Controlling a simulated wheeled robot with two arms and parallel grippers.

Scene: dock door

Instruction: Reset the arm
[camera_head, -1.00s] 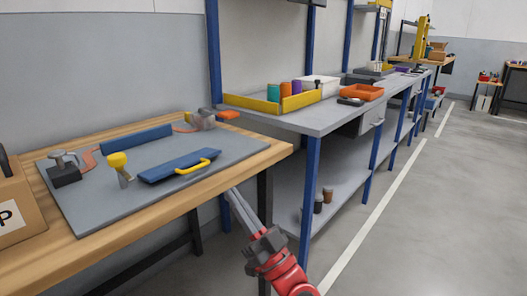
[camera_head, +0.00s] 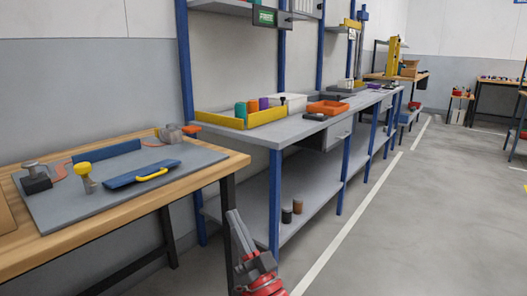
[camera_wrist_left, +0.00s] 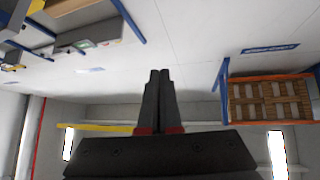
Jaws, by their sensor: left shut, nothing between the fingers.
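My left gripper (camera_head: 238,228) is low in the head view, right of the wooden table and in front of the grey workbench's near legs. Its two fingers point up and lie together, with nothing between them. It also shows in the left wrist view (camera_wrist_left: 160,76), where the fingers are side by side and empty. My right gripper is in neither view.
A wooden table (camera_head: 222,172) at left carries a grey mat with a blue plate (camera_head: 128,178) and clamps. The grey workbench (camera_head: 280,137) holds a yellow-edged tray (camera_head: 215,121) and an orange bin (camera_head: 328,107). Open floor (camera_head: 420,220) lies to the right.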

